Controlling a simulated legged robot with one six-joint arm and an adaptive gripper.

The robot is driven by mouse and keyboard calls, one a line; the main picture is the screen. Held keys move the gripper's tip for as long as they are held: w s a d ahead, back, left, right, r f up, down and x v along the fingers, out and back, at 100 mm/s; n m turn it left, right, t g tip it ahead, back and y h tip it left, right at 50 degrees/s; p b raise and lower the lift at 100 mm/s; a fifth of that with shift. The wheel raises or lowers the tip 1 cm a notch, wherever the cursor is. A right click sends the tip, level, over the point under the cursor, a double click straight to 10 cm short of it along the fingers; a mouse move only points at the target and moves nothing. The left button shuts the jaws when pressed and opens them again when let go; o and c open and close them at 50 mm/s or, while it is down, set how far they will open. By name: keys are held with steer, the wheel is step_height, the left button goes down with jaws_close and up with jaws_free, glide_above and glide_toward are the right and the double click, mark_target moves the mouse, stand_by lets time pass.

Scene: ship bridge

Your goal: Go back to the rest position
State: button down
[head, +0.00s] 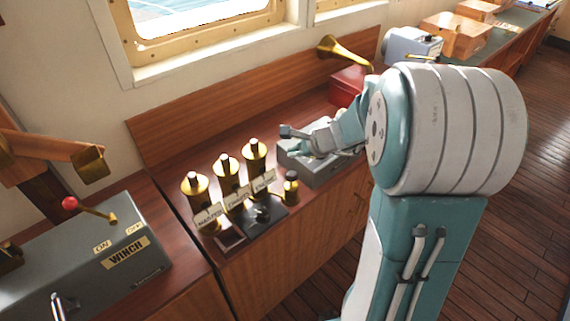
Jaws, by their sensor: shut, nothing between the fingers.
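My gripper (296,143) is at the end of my arm, over a grey box (322,173) on the wooden counter. It is shut with nothing in it. My large arm link hides part of the counter to the right. I cannot tell whether the gripper touches the grey box.
A grey winch box (82,262) with a red-knobbed lever is at lower left. A brass horn (345,52) stands behind. The floor at right is clear.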

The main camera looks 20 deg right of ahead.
steer(key=s+a+r+n+g, duration=0.2)
steer(key=s+a+r+n, duration=0.6)
steer(key=s+a+n, duration=0.2)
steer(key=s+r+n+h, duration=0.2)
steer(key=s+n+h, duration=0.2)
steer(key=s+n, duration=0.7)
steer(key=s, duration=0.3)
steer(key=shift+s+a+r+h, duration=0.25)
steer(key=shift+a+r+h, duration=0.05)
steer(key=shift+a+r, duration=0.1)
